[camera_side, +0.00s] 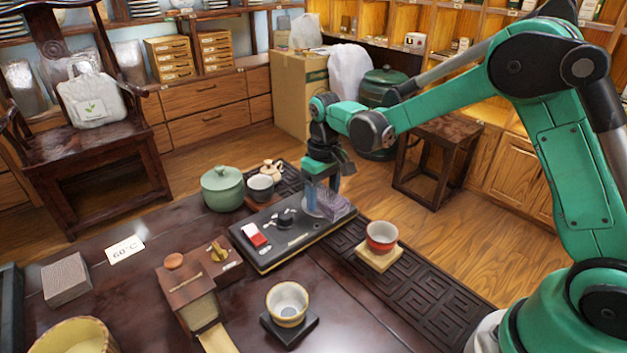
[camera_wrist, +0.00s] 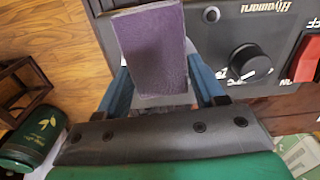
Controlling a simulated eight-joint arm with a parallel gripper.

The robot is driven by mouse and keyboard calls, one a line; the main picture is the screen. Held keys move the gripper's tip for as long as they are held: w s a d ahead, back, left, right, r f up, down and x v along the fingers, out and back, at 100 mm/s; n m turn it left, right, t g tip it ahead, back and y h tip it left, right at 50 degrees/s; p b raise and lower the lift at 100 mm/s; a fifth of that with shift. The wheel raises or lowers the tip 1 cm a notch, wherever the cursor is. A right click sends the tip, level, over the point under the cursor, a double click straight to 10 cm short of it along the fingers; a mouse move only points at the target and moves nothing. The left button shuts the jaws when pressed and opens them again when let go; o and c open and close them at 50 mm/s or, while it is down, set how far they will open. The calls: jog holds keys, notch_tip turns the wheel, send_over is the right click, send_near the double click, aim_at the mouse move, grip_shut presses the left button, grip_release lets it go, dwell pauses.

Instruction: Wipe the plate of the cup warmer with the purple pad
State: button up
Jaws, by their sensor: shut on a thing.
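The purple pad (camera_side: 338,207) is in my gripper (camera_side: 322,192), at the right end of the black cup warmer (camera_side: 272,255). In the wrist view the pad (camera_wrist: 151,45) sits between the two blue fingers of my gripper (camera_wrist: 160,82), which is shut on it. The warmer (camera_wrist: 222,14) shows there behind and right of the pad, with a black knob and a red switch. The warmer's round plate is mostly hidden by the fingers and pad. I cannot tell whether the pad touches it.
A cream cup (camera_side: 287,302) and a wooden box (camera_side: 190,295) are in front.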

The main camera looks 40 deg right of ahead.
jog(key=shift+s, duration=0.5)
jog(key=shift+r, duration=4)
jog(key=shift+f, duration=0.1)
